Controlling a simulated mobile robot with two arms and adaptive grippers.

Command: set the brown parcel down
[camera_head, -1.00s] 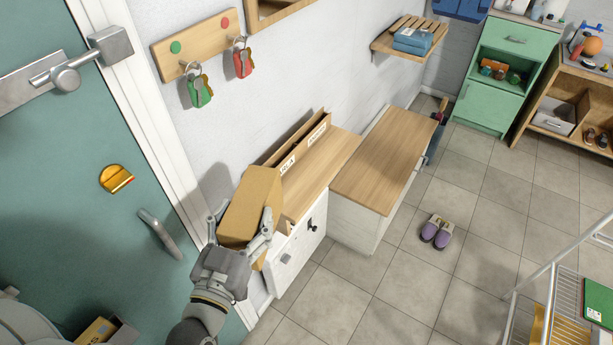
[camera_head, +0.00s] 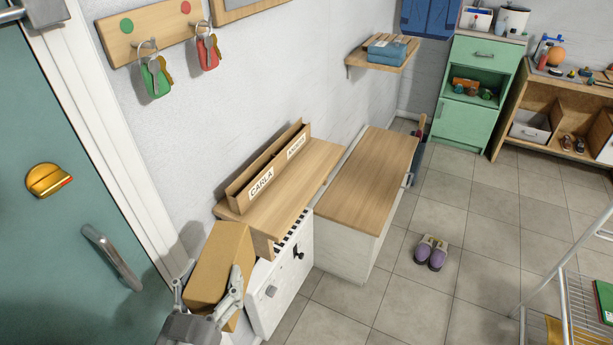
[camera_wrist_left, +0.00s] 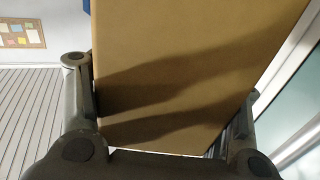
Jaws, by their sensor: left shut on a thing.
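The brown parcel (camera_head: 217,263) is a plain cardboard box at the lower left of the head view, tilted, next to the door frame and left of the white cabinet. My left gripper (camera_head: 208,300) is shut on it, with one finger along its right side and the other at its left. In the left wrist view the parcel (camera_wrist_left: 190,65) fills the middle between the two fingers of my left gripper (camera_wrist_left: 165,125). The parcel's underside is hidden. My right gripper is not in view.
A wooden-topped white cabinet (camera_head: 280,285) stands right of the parcel, with a wooden sorter (camera_head: 270,170) labelled CARLA along its back. A wooden-topped bench (camera_head: 368,180) stands beyond. Purple shoes (camera_head: 431,252) lie on the tiled floor. The teal door (camera_head: 75,260) is at left.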

